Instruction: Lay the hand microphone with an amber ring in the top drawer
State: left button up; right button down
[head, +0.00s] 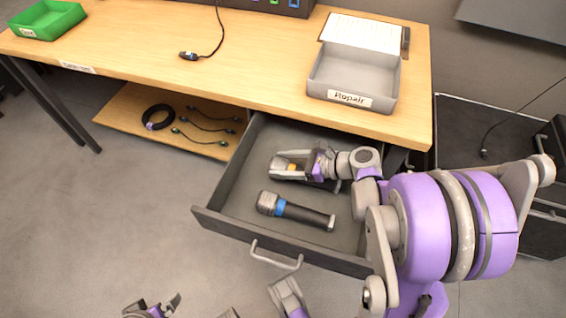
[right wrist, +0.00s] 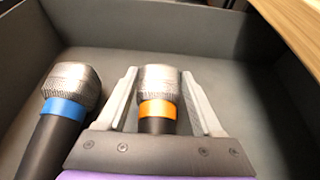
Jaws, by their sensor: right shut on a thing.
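The top drawer (head: 237,188) is pulled open under the table. My right gripper (head: 288,165) is inside its outline, shut on the hand microphone with an amber ring (head: 291,167). In the right wrist view the microphone's silver head (right wrist: 157,82) and amber ring (right wrist: 157,110) show between the two fingers; its handle is hidden by the gripper. I cannot tell whether it touches the drawer floor. A microphone with a blue ring (head: 296,211) lies in the drawer beside it, also in the right wrist view (right wrist: 65,108). My left gripper (head: 152,306) is partly visible at the bottom edge; its opening is unclear.
A grey bin labelled Repair (head: 353,78) stands on the wooden table (head: 260,62) above the drawer. A green tray (head: 47,20) is at the far left. Cables lie on a low shelf (head: 125,112). The drawer's front-left floor is bare.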

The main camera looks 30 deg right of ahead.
jog(key=shift+c, duration=0.2)
grip_release()
jog(key=shift+f, duration=0.15)
jog(key=shift+r, duration=0.2)
jog(key=p+v, duration=0.3)
jog(key=v, duration=0.9)
